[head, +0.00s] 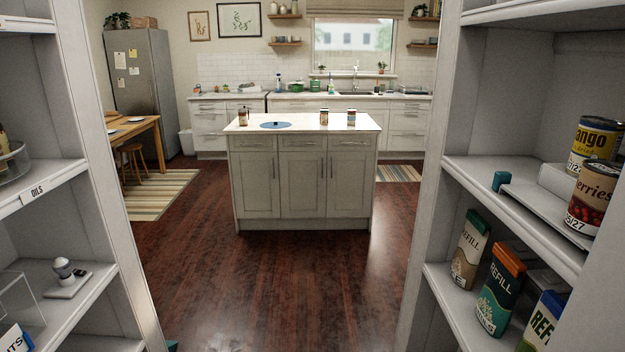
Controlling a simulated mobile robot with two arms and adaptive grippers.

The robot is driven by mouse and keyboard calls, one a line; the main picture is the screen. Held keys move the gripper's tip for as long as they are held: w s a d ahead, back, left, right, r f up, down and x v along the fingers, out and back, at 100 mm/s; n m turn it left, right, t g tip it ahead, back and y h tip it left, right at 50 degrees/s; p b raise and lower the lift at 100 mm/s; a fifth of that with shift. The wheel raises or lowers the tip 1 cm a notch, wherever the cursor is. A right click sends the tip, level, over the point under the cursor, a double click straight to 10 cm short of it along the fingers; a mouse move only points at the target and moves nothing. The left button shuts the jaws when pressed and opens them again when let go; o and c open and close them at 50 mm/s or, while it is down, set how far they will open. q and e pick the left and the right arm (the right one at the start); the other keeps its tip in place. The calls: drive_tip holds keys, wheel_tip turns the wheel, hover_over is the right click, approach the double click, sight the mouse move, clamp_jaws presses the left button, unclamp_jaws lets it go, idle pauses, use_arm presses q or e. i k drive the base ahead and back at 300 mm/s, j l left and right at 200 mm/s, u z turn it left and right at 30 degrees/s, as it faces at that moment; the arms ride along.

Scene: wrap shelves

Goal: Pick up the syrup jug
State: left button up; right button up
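I cannot single out the syrup jug for sure. A small dark brown container (243,117) stands at the left end of the kitchen island top, too small to read; it may be the jug. Two small jars, a left one (324,117) and a right one (351,118), stand on the right half of the island. An amber bottle (3,160) is partly cut off at the left edge, in a clear round tray on the shelf labelled OILS. Neither of my grippers is in view.
The white island (303,185) stands ahead across open wooden floor (270,275). Shelves frame both sides. The right shelves hold a mango can (592,140), a berries can (592,195) and refill packs (500,290). A blue round mat (276,125) lies on the island. A wooden table (133,128) stands left.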

sight(243, 115)
drive_tip(key=i, duration=3.4)
drive_tip(key=i+z, duration=0.1)
drive_tip(key=i, duration=0.4)
drive_tip(key=i+j+z, duration=0.15)
drive_tip(key=i, duration=0.4)
drive_tip(key=i+j+z, duration=0.1)
drive_tip(key=i, duration=0.4)
drive_tip(key=z, duration=0.2)
drive_tip(key=i+j, duration=0.05)
